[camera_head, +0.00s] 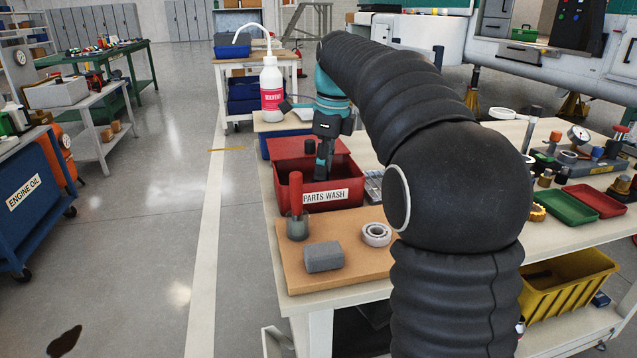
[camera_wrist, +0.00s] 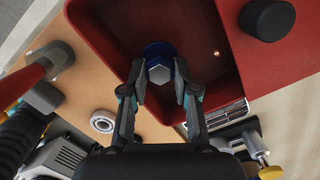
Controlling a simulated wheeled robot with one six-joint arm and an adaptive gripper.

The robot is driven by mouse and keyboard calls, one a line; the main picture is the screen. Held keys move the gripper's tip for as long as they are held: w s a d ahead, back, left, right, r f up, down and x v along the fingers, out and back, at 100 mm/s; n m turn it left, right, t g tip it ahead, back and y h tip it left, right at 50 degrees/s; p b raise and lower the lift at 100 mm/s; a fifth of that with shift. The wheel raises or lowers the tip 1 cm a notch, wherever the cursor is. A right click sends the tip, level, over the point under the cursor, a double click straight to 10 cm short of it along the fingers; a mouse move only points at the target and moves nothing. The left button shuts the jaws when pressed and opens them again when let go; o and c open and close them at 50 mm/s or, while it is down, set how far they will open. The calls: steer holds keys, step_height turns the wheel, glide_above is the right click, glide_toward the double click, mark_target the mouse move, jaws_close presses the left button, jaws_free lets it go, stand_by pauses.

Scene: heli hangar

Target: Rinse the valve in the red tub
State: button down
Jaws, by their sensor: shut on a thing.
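The red tub (camera_head: 292,188), labelled PARTS WASH, stands on the workbench and also fills much of the wrist view (camera_wrist: 105,30). My gripper (camera_head: 322,172) points down into the tub. In the wrist view my gripper (camera_wrist: 160,78) is shut on the valve (camera_wrist: 158,70), which shows a grey hexagonal end and a blue part. The valve is over the inside of the tub, and I cannot tell whether it touches the floor. In the head view the valve is hidden by the tub's front wall.
A brown board (camera_head: 345,272) before the tub holds a red-handled brush (camera_head: 296,205), a grey block (camera_head: 323,257) and a bearing ring (camera_head: 376,234). A solvent bottle (camera_head: 272,88) stands behind the tub. Green (camera_head: 563,205) and red (camera_head: 597,200) trays lie at right.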

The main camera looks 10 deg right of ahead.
steer(key=shift+r+p, duration=0.45)
steer(key=shift+r, duration=2.9)
steer(key=shift+r, duration=2)
